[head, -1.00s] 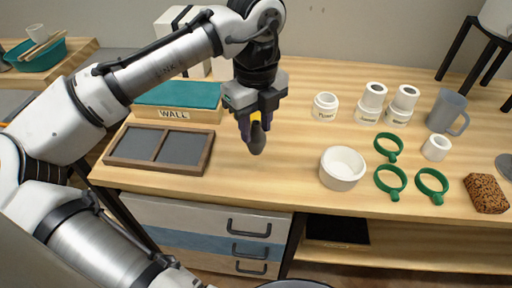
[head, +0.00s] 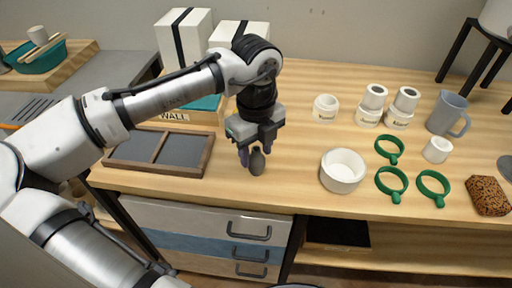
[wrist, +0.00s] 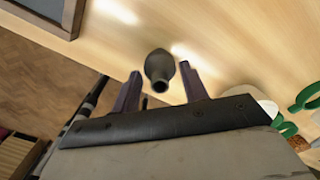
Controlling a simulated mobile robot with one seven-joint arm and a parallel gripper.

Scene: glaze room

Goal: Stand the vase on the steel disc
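The small dark grey vase (head: 257,162) is near the front edge of the wooden table, left of the white bowl. My gripper (head: 256,153) is above and around its upper part. In the wrist view the vase (wrist: 159,66) shows its open mouth between my two fingers (wrist: 162,90), with a gap on each side, so my gripper looks open. I cannot tell whether its base touches the table. A grey disc (head: 506,167), likely the steel disc, is cut off at the right edge of the head view.
A divided tray (head: 158,152) is at left. A black stand (head: 480,60) is at back right.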

